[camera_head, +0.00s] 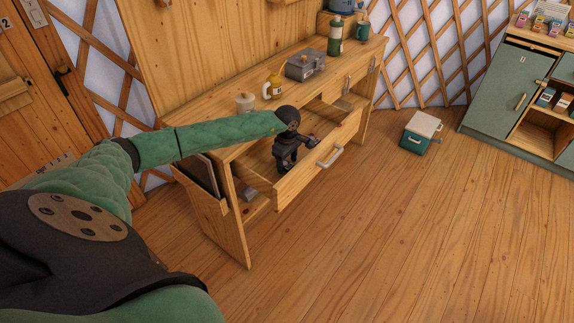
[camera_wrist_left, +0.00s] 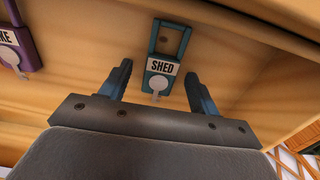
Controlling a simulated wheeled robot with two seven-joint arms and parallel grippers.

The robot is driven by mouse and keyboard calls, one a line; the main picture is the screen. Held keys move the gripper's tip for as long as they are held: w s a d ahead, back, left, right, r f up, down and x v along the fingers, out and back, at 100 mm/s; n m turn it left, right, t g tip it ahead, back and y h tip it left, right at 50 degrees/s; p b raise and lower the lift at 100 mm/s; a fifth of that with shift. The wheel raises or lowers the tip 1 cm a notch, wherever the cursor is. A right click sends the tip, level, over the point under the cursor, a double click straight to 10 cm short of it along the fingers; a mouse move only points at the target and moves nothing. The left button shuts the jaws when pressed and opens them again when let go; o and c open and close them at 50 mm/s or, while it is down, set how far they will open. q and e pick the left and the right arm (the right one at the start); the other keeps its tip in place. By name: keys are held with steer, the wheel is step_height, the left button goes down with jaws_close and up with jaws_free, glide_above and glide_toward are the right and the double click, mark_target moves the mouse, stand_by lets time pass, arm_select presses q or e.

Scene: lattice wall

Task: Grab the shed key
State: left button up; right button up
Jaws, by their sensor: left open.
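The shed key is a small grey key on a teal tag with a white label reading SHED (camera_wrist_left: 160,68). It lies on the wooden drawer floor (camera_wrist_left: 90,50) in the left wrist view. My left gripper (camera_wrist_left: 159,72) is open, with one finger on each side of the tag in that view; I cannot tell whether they touch it. In the head view my left gripper (camera_head: 290,153) is over the pulled-out desk drawer (camera_head: 320,160), and the key cannot be made out there. My right gripper is not in view.
A purple tag with a key (camera_wrist_left: 22,48) lies to the left, its label partly cut off.

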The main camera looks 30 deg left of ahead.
arm_select(q)
steer(key=shift+f, duration=0.2)
steer(key=c, duration=1)
steer(key=shift+c, duration=0.3)
steer(key=shift+r, duration=0.1)
